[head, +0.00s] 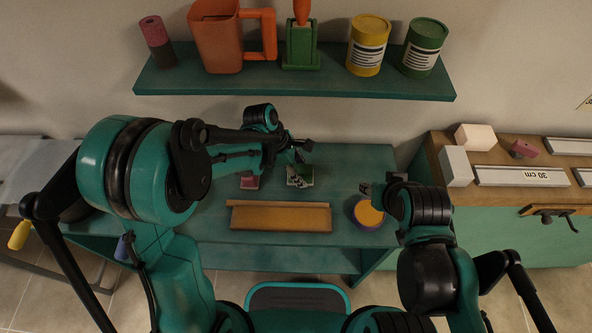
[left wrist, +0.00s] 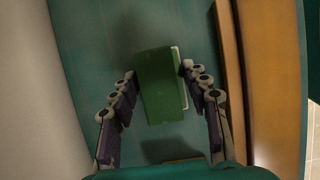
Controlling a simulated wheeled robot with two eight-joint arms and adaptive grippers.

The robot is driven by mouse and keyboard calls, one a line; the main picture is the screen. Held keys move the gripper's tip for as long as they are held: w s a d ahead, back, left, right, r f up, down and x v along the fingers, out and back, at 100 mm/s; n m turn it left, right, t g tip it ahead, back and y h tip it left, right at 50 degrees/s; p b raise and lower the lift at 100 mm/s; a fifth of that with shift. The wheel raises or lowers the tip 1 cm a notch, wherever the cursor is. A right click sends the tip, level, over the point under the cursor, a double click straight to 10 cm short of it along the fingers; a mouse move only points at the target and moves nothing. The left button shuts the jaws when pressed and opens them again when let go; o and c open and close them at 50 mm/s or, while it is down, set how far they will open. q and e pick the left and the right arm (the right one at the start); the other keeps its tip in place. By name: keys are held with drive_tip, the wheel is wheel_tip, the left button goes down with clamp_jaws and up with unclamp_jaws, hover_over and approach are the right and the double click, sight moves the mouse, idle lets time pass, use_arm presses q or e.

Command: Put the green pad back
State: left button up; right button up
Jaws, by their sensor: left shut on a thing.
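The green pad (left wrist: 158,88), a green block with a pale edge on its right side, is between the fingers of my left gripper (left wrist: 159,76) in the left wrist view. My left gripper is shut on it, over the teal table (head: 340,165). In the head view my left gripper (head: 299,158) is at the back middle of the table, and a small green and white patch (head: 300,177) shows just below it. My right gripper (head: 367,190) is beside a round purple and yellow thing (head: 368,214); its finger opening is too small to tell.
A wooden tray or bar (head: 280,217) lies along the table's front. A pink block (head: 250,182) is left of my left gripper. A teal shelf (head: 300,88) above holds a jug (head: 217,38) and cans (head: 368,44). A side cabinet (head: 500,225) stands at right.

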use_arm(q)
drive_tip(key=shift+w+a+f, duration=0.15)
drive_tip(key=shift+a+f, duration=0.05)
drive_tip(key=shift+f, duration=0.3)
drive_tip(key=shift+r, duration=0.1)
drive_tip(key=shift+d+r, duration=0.1)
drive_tip(key=shift+d, duration=0.15)
drive_tip(key=o, duration=0.9)
drive_tip(key=shift+f, duration=0.2)
drive_tip(key=o, duration=0.4)
use_arm(e)
drive_tip(key=shift+w+a+f, duration=0.15)
drive_tip(key=shift+a+f, duration=0.05)
drive_tip(key=shift+f, duration=0.15)
use_arm(q)
drive_tip(key=shift+r, duration=0.15)
use_arm(e)
drive_tip(key=shift+r, duration=0.1)
